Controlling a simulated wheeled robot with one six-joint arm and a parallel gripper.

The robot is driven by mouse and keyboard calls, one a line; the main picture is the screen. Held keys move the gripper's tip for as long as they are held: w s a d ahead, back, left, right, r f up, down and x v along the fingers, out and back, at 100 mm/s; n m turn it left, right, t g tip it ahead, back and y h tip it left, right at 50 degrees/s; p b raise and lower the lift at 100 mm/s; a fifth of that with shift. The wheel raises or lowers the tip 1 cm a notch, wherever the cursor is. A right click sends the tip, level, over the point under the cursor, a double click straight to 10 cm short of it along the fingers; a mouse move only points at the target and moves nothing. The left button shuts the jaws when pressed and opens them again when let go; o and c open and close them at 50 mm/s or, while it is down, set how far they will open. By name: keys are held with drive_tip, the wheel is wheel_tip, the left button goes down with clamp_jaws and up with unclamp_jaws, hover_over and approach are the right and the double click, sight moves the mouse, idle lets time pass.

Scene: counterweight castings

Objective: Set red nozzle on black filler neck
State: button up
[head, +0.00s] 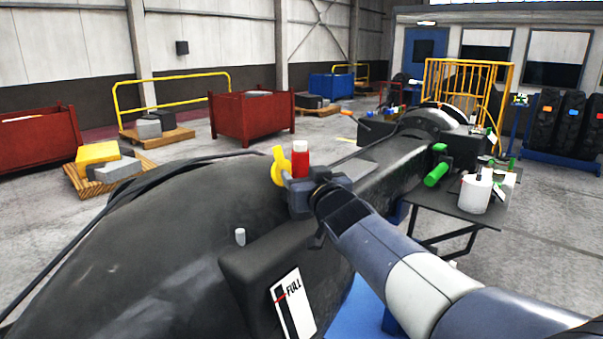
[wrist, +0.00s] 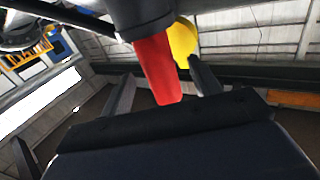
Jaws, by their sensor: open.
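The red nozzle (head: 301,162), a red cylinder with a white top, stands upright in the head view. In the wrist view, the red nozzle (wrist: 158,72) meets the end of a dark cylinder, the black filler neck (wrist: 143,14), and looks in line with it. In the head view the neck is hidden behind my gripper (head: 296,188). My gripper is open, with one finger on each side of the nozzle in the wrist view. I cannot tell whether a finger touches it. A yellow cap-like piece (head: 280,165) is beside the nozzle.
The large black casting (head: 150,240) fills the foreground, with a FULL gauge label (head: 293,305) and a small white peg (head: 240,237). A green handle (head: 436,175) and a table with white containers (head: 474,193) are at right. Red bins (head: 252,118) stand behind on open floor.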

drive_tip(key=v, duration=0.8)
drive_tip(key=x, duration=1)
drive_tip(key=shift+w+a, duration=0.15)
drive_tip(key=shift+w, duration=0.15)
drive_tip(key=shift+r+p, duration=0.25)
drive_tip(key=shift+p, duration=0.15)
drive_tip(key=shift+r, duration=0.1)
